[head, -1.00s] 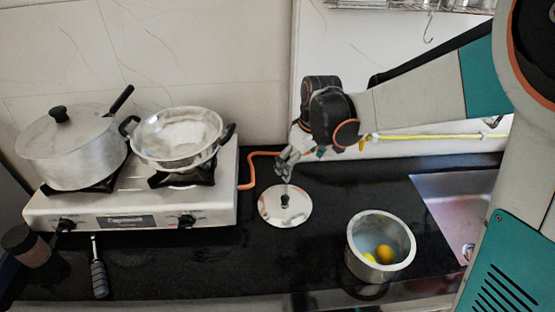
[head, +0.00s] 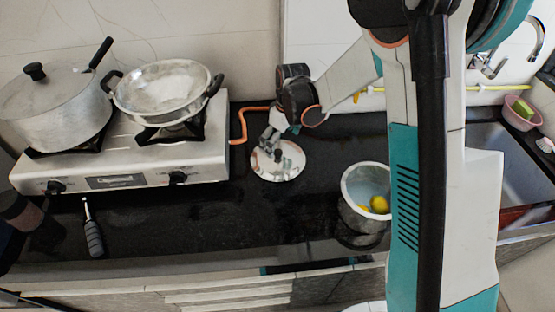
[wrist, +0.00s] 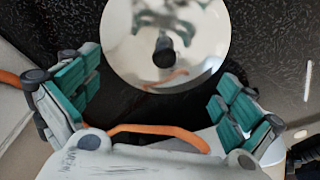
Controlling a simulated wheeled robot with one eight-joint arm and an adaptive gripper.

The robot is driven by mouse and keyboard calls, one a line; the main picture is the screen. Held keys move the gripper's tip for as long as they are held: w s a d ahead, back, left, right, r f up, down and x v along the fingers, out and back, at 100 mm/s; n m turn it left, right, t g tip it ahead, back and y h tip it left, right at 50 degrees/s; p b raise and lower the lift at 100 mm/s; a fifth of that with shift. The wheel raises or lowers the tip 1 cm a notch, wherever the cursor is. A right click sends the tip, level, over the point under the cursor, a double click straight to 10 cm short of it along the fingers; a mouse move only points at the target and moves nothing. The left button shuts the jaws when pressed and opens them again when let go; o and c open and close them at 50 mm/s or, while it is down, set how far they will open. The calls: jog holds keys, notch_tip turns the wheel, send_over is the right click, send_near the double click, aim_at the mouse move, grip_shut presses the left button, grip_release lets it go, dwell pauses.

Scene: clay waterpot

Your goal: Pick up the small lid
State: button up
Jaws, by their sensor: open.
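The small lid (head: 291,167) is a round shiny metal disc with a black knob. It lies flat on the black counter, right of the stove in the head view. In the wrist view the lid (wrist: 190,55) is at the top centre, its knob (wrist: 164,52) pointing toward the camera. My gripper (head: 270,146) is at the lid's upper left edge in the head view. In the wrist view my gripper (wrist: 160,100) is open, its teal-padded fingers spread to either side below the lid. Nothing is between them, and the knob lies beyond the fingers. Contact with the lid cannot be told.
A stove (head: 130,165) with a lidded pot (head: 50,105) and a pan (head: 165,90) stands left. A metal pot (head: 364,218) holding yellow fruit is at right. An orange hose (head: 240,125) runs behind the lid. A black-handled tool (head: 94,238) lies at front left. The counter before the lid is clear.

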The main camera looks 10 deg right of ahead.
aim_at(278, 152)
jog(key=shift+s+f, duration=0.1)
jog(key=shift+f, duration=0.35)
jog(key=f, duration=0.1)
jog(key=f+b, duration=0.1)
jog(key=f, duration=0.1)
jog(key=f+b, duration=0.1)
jog(key=shift+w+a+f, duration=0.2)
jog(key=shift+a+f, duration=0.1)
jog(key=shift+a, duration=0.05)
jog(key=shift+s+r, duration=0.1)
jog(key=shift+r, duration=0.05)
jog(key=shift+c, duration=0.6)
jog(key=c, duration=1.3)
jog(key=shift+s, duration=0.15)
grip_shut()
